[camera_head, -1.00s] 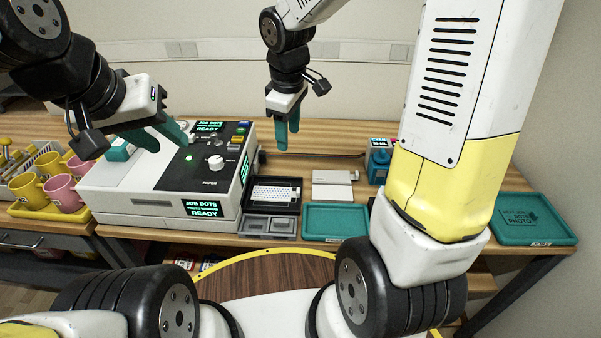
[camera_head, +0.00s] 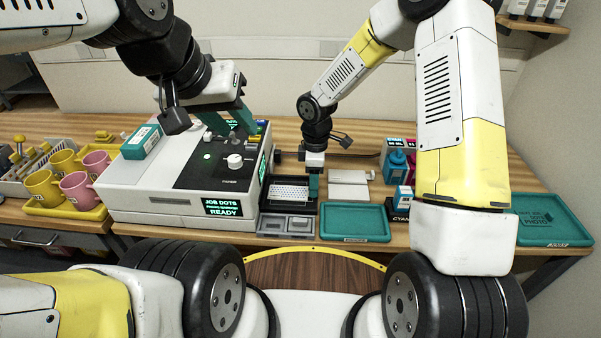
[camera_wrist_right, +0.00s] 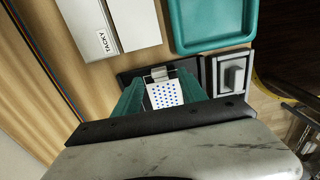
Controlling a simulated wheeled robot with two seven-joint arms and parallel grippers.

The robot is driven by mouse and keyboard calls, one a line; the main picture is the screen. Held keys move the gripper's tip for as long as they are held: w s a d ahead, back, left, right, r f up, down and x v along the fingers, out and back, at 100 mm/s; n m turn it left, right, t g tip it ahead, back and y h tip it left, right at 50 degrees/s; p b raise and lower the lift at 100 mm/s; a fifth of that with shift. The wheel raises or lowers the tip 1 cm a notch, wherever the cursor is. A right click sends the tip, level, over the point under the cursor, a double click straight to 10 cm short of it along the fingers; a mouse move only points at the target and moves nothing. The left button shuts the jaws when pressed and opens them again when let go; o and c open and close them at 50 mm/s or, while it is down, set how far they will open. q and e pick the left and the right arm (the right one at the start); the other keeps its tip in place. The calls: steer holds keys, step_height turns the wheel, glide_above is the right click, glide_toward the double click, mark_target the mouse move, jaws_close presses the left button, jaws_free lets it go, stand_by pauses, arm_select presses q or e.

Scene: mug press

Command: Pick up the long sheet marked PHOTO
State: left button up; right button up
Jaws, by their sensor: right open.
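The word PHOTO reads faintly in the teal tray (camera_head: 541,221) at the far right in the head view; I cannot make out a separate long sheet there. A white sheet with blue dots (camera_wrist_right: 165,94) shows between my right fingers in the wrist view. It lies at the black tray (camera_head: 303,212) beside the printer. My right gripper (camera_head: 314,186) is open over that tray; its fingers (camera_wrist_right: 161,88) stand either side of the dotted sheet, and contact is not clear. My left gripper (camera_head: 229,121) is open and empty over the printer's top.
The printer (camera_head: 150,203) shows JOB DOTS, READY. An empty teal tray (camera_head: 355,223) and a white flat box (camera_head: 348,184) marked TACKY lie right of the black tray. Ink bottles (camera_head: 398,165) stand behind my right arm. Yellow and pink mugs (camera_head: 77,190) stand at left.

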step_height(320, 180, down, 2)
steer(key=shift+f, duration=0.1)
jaws_close()
stand_by(0.4)
